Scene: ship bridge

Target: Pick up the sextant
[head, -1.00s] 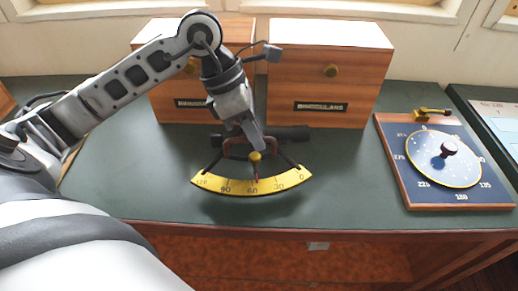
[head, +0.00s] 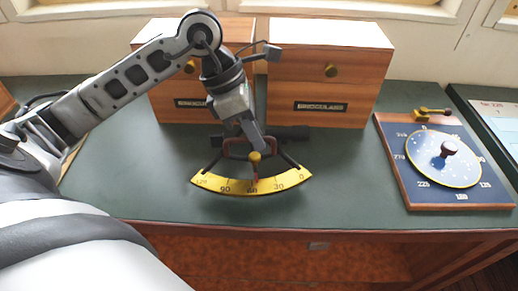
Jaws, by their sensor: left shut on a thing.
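The sextant (head: 253,186) has a yellow curved scale with numbers, dark side legs and a reddish frame, with a dark tube at its back. It is in the middle of the green desk top (head: 340,180), near the front edge. My left gripper (head: 253,143) comes down from above and is shut on the sextant at its upper frame. The gripper hides part of the frame and the tube. I cannot tell whether the sextant touches the desk. My right gripper is not in view.
Two wooden boxes labelled binoculars, one at the left (head: 180,85) and one at the right (head: 325,80), stand right behind the sextant. A blue dial board (head: 410,185) with a round disc lies at the right. Clear desk lies between the sextant and the board.

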